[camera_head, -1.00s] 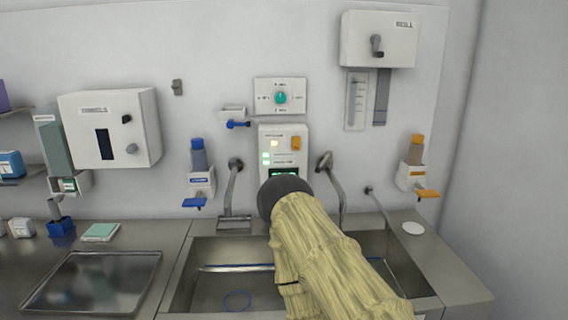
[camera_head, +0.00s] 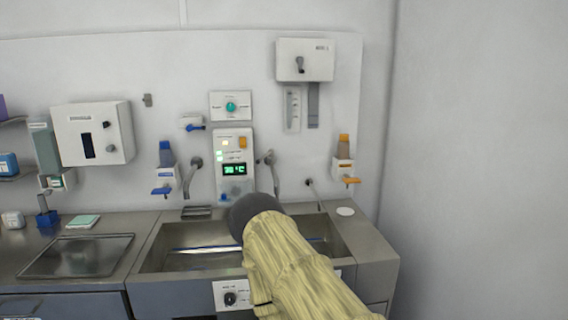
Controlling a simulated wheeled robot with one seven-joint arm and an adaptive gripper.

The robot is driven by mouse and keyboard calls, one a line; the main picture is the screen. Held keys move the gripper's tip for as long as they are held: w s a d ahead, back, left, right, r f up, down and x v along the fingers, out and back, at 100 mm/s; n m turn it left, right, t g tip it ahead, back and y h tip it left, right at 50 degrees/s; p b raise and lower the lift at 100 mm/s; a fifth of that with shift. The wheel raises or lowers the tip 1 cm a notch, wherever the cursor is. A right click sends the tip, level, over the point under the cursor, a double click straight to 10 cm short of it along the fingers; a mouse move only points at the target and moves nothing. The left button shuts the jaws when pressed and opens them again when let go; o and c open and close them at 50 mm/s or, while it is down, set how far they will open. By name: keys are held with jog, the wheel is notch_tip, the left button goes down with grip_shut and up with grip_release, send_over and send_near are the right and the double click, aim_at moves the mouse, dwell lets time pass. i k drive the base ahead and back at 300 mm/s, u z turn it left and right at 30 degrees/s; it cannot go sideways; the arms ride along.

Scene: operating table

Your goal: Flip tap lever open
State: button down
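Two curved metal taps come out of the wall above the steel sink (camera_head: 150,262): a left tap (camera_head: 191,176) and a right tap (camera_head: 271,172). A small blue lever (camera_head: 194,128) sticks out of a white wall fitting to the upper left of the control panel. I cannot tell which part is the tap lever. My arm, in a pale yellow sleeve with a dark rounded end, reaches up over the sink's front from below. My gripper is not visible. The arm hides part of the basin.
A control panel (camera_head: 233,150) with a lit green display is between the taps. Dispensers with a blue lever (camera_head: 162,190) and an orange lever (camera_head: 350,180) flank them. A tray (camera_head: 78,256) lies on the left counter. A knob panel (camera_head: 231,295) is on the sink front.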

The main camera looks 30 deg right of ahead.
aim_at(271, 153)
jog(key=z, duration=1.05)
